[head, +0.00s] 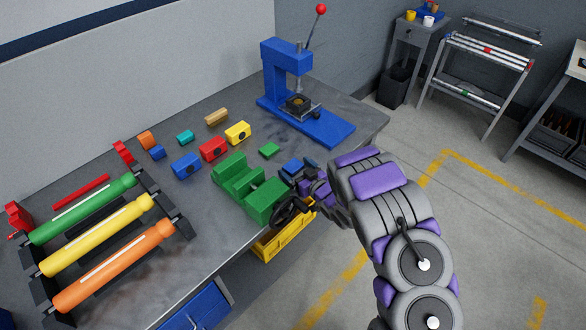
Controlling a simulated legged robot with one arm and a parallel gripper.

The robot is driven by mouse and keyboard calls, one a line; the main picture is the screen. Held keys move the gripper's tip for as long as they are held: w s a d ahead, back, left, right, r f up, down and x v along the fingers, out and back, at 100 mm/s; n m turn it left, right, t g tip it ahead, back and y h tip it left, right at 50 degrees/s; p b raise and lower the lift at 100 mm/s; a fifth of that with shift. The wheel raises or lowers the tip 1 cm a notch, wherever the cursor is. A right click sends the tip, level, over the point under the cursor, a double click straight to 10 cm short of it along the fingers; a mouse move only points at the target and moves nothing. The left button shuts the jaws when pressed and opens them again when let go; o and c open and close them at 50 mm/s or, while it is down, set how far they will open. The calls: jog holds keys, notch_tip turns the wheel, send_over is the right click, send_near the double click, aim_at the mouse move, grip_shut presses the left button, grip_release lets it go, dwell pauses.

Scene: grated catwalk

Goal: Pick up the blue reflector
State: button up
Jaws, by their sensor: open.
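Several small blue pieces lie on the grey workbench (130,195), and I cannot tell for certain which is the blue reflector. A blue block with a dark round face (186,166) stands left of the middle. A smaller blue piece (157,153) lies behind it. Another blue piece (291,167) shows just behind my gripper, partly hidden by it. My gripper (284,208) is open at the bench's front edge, beside the right end of a green fixture (238,180). Its fingers are small and dark here, and I see nothing held between them.
Red (213,149) and yellow (238,133) blocks stand near the blue one. A blue press (290,70) with a red-knobbed lever stands at the back right. A rack (165,212) of green, yellow and orange rollers fills the left. A yellow bin (275,240) sits below the bench edge.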

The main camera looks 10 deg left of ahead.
jog(key=c, duration=1.1)
